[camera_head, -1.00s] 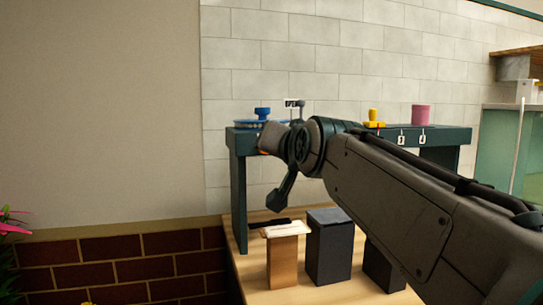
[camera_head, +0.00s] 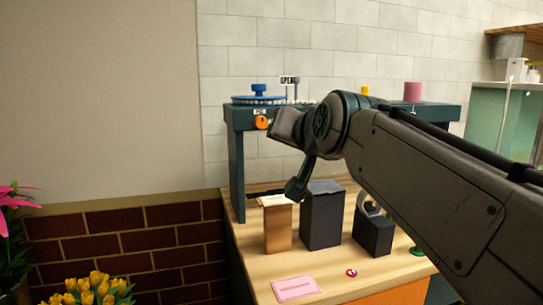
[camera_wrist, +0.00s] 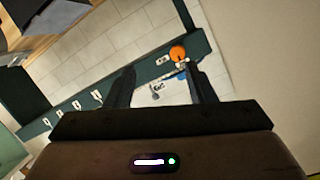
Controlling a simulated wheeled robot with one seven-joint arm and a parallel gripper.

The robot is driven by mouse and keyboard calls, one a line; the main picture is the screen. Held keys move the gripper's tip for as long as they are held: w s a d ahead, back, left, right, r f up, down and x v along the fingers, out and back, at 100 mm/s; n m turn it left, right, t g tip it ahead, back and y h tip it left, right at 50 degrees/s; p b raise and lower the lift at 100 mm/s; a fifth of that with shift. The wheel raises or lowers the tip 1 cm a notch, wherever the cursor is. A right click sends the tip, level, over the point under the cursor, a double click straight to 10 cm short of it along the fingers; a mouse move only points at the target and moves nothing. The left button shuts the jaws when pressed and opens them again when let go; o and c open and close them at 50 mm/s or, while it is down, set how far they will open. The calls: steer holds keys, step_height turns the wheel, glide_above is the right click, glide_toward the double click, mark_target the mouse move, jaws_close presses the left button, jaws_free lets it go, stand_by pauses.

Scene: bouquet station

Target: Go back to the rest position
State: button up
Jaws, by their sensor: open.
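In the wrist view my gripper (camera_wrist: 163,88) is open, its two dark fingers apart with nothing between them. Beyond the fingers are the edge of a dark green shelf and an orange round knob (camera_wrist: 178,53). In the head view my arm reaches in from the lower right and ends in front of the dark green shelf (camera_head: 237,165), hiding part of it. The same orange knob (camera_head: 261,123) shows on the shelf front, left of my arm's end.
A wooden table (camera_head: 262,270) stands under the shelf, with a brown box (camera_head: 278,230), a tall dark box (camera_head: 322,218), a smaller dark box (camera_head: 374,236) and a pink card (camera_head: 296,288). Yellow flowers (camera_head: 98,287) stand at lower left. The plain wall at left is unobstructed.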

steer(key=s+d+f+g+h+p, duration=0.1)
steer(key=s+d+f+g+p, duration=0.2)
steer(key=s+f+g+p, duration=0.1)
steer(key=s+d+f+n+g+h+p, duration=0.1)
steer(key=s+d+f+g+p, duration=0.2)
steer(key=s+f+p, duration=0.4)
steer(key=s+d+f+g+h+p, duration=0.1)
steer(key=s+d+f+g+p, duration=0.3)
steer(key=s+p, duration=0.4)
steer(key=shift+s+d+f+n+g+h, duration=0.3)
steer(key=shift+s+d+f+h, duration=0.1)
steer(key=shift+f, duration=0.3)
